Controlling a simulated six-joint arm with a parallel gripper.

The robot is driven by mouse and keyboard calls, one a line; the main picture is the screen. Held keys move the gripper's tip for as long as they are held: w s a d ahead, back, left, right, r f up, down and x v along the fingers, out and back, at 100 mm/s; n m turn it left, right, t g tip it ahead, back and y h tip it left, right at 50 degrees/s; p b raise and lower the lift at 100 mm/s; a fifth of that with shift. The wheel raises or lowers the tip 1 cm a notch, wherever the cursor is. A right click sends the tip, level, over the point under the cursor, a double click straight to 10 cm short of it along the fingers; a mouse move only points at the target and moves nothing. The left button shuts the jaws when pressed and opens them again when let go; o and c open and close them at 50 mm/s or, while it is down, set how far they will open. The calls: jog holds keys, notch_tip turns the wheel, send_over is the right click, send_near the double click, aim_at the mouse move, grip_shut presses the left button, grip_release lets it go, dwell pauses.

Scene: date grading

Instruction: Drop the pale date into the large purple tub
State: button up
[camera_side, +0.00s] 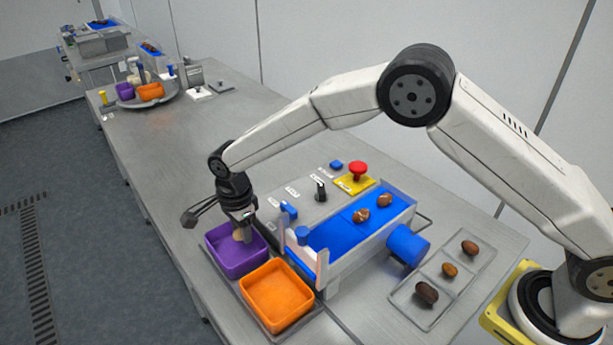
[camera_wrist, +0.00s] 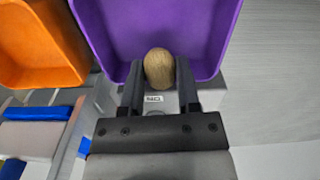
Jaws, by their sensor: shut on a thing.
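The pale date (camera_wrist: 159,69) is tan and oval, and sits between the two fingers of my gripper (camera_wrist: 160,88) in the wrist view. My gripper is shut on it. In the side view the date (camera_side: 239,234) shows below my gripper (camera_side: 242,228), over the large purple tub (camera_side: 236,263). In the wrist view the purple tub (camera_wrist: 203,30) fills the top middle, with the date overlapping its near wall. I cannot tell exactly how high the date is above the tub floor. The visible tub floor looks empty.
An orange tub (camera_side: 277,297) stands beside the purple one. A blue conveyor (camera_side: 330,236) carries two brown dates (camera_side: 362,215). A clear tray (camera_side: 437,312) with three darker dates lies at the right. A red stop button (camera_side: 357,170) stands behind the conveyor.

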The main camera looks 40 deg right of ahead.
jog(key=o, duration=0.9)
jog(key=shift+o, duration=0.2)
jog(key=shift+r, duration=3.9)
